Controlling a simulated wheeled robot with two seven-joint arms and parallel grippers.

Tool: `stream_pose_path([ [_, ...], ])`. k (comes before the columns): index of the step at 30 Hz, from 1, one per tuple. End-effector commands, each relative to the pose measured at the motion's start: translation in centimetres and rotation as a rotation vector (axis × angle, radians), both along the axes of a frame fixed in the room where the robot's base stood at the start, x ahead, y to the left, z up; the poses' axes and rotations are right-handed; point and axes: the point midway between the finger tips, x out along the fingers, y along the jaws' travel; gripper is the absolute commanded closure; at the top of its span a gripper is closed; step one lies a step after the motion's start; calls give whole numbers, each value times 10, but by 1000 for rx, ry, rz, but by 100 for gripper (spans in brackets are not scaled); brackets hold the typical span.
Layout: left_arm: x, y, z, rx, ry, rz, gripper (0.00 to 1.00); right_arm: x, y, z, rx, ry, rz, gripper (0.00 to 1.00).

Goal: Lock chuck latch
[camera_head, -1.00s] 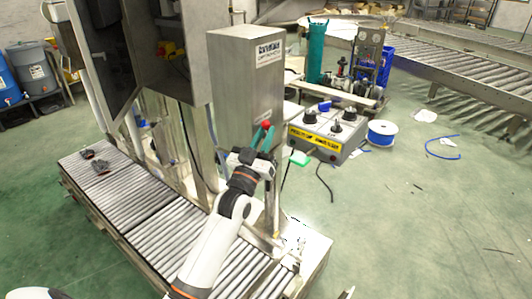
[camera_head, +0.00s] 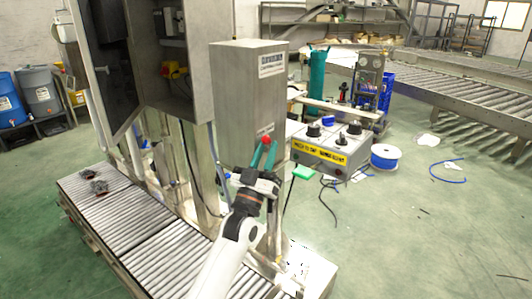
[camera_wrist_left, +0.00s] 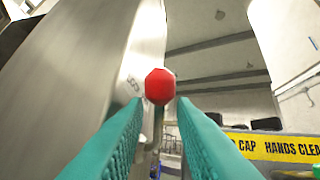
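A red ball knob (camera_head: 265,140) stands at the lower front right of the grey metal box (camera_head: 236,105). I take it for the handle of the chuck latch; the latch body itself cannot be made out. My left gripper (camera_head: 264,151) has its two teal fingers apart just below the knob in the head view. In the left wrist view the red knob (camera_wrist_left: 159,86) shows centred in the gap between the fingertips (camera_wrist_left: 159,106). The fingers do not close on it, and whether they touch it cannot be told. My right gripper is out of view.
A control box with black knobs and a yellow label (camera_head: 320,153) stands to the right of the gripper. The roller conveyor (camera_head: 150,235) runs below my left arm. A blue-and-white spool (camera_head: 385,157) lies on the floor. Open green floor is at the right.

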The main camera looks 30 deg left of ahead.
Motion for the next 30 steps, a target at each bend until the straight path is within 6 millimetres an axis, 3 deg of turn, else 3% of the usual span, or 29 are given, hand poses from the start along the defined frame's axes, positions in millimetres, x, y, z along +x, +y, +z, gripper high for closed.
stream_pose_path([
  [11,-4,-1,-5,0,1,0,73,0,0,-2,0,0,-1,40],
  [24,-69,-8,-59,0,3,0,73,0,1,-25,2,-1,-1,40],
  [30,-89,-10,-73,0,2,0,73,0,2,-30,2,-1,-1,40],
])
